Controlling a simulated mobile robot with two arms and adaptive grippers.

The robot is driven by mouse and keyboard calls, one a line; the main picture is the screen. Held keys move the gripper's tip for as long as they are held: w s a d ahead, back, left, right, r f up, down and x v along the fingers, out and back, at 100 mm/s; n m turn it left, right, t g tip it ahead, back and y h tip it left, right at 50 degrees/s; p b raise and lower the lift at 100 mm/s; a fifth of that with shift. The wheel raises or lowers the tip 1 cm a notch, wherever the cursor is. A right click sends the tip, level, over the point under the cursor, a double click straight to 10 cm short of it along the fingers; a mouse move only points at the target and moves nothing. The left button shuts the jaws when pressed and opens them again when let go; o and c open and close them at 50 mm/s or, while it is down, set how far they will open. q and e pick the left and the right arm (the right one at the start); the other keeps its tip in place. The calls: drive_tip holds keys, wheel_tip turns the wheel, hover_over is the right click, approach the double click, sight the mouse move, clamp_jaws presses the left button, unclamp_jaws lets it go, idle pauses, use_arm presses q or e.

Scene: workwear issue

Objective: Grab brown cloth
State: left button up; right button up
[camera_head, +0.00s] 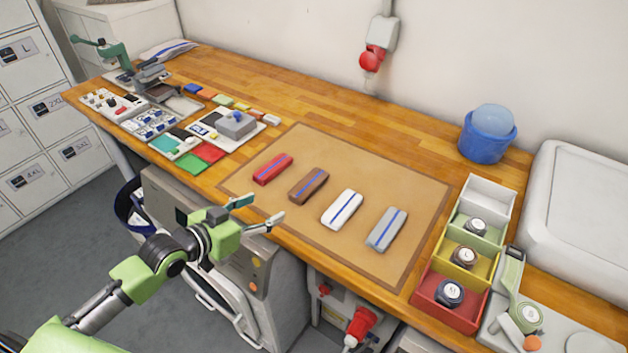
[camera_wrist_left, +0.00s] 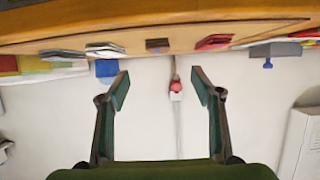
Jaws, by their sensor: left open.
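The brown cloth (camera_head: 308,186) is a folded bar with a blue stripe. It lies on the tan mat (camera_head: 400,176), second from the left in a row, between the red cloth (camera_head: 272,169) and the white cloth (camera_head: 342,209). A grey cloth (camera_head: 386,230) lies at the right end. My left gripper (camera_head: 259,213) is open and empty, at the table's front edge, short of the brown cloth and apart from it. In the left wrist view, which looks upside down, the brown cloth (camera_wrist_left: 157,44) shows beyond the open fingers (camera_wrist_left: 160,88). My right gripper is out of view.
Trays, colour swatches and tools (camera_head: 150,120) fill the table's left end. Coloured bins with round items (camera_head: 468,255) stand at the right, with a blue bucket (camera_head: 487,137) behind. A grey cabinet (camera_head: 230,240) stands below the front edge. Bare mat surrounds the cloths.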

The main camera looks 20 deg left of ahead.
sight(293, 197)
use_arm(q)
drive_tip(key=x, duration=0.7)
drive_tip(key=shift+w+f+p, duration=0.15)
drive_tip(key=shift+w+p, duration=0.05)
drive_tip(key=shift+p, duration=0.2)
drive_tip(key=shift+w+d+f, duration=0.1)
drive_tip(key=shift+w+d, duration=0.15)
drive_tip(key=shift+w, duration=0.05)
drive_tip(key=shift+f+p+x, duration=0.15)
drive_tip(key=shift+p+x, duration=0.2)
drive_tip(key=shift+x, duration=0.8)
drive_tip(key=shift+f+p+x, duration=0.15)
drive_tip(key=shift+p+x, duration=0.2)
drive_tip(key=shift+x, duration=0.75)
drive_tip(key=shift+s, duration=0.15)
drive_tip(key=shift+c, duration=0.4)
drive_tip(key=c, duration=1.1)
